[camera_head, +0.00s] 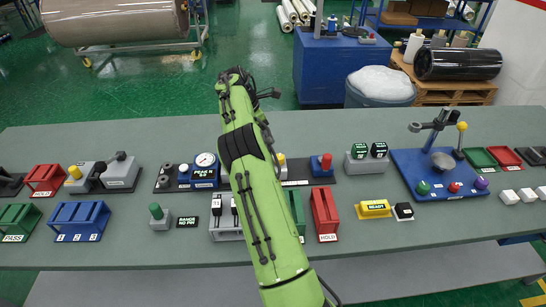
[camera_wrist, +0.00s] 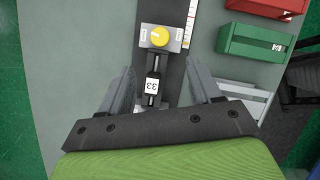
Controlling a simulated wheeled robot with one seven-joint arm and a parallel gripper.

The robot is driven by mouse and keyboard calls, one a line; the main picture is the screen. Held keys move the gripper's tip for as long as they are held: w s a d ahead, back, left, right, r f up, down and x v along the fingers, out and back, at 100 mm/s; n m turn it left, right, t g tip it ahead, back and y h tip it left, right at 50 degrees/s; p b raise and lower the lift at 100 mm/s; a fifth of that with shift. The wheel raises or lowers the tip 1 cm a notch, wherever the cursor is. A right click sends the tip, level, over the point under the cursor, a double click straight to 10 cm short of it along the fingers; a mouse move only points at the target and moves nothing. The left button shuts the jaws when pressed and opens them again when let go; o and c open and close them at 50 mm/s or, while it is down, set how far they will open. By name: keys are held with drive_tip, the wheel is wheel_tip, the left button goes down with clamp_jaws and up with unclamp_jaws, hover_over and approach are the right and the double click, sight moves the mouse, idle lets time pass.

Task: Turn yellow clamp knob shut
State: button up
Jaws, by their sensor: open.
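The yellow clamp knob (camera_wrist: 159,36) is round and sits on a grey block (camera_wrist: 175,45) with small white labels on either side of it. In the wrist view it lies just beyond my fingertips, roughly centred between them. A bit of yellow (camera_head: 281,159) shows beside my arm in the head view, probably the same knob. My gripper (camera_wrist: 161,70) is open and empty, with one grey finger on each side. A dark slide with a white number tag (camera_wrist: 152,86) shows between the fingers. In the head view my green arm hides much of this spot, and I cannot make out the fingers.
A dial gauge (camera_head: 205,160) and a red-knobbed blue block (camera_head: 322,165) flank my arm. The back of the table (camera_head: 130,137) is clear.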

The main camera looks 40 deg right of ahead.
sight(278, 157)
drive_tip(key=b+x, duration=0.2)
drive_tip(key=x, duration=1.1)
drive_tip(key=shift+f, duration=0.2)
drive_tip(key=c, duration=1)
drive_tip(key=m+p, duration=0.1)
drive_tip(key=p, duration=0.3)
drive_tip(key=shift+w+r, duration=0.1)
drive_tip(key=shift+r, duration=0.3)
drive_tip(key=shift+c, duration=0.2)
drive_tip(key=shift+w+d+f+m+g+y, duration=0.15)
drive_tip(key=shift+f+m+g+y, duration=0.15)
drive_tip(key=shift+m, duration=0.8)
drive_tip(key=o, duration=1)
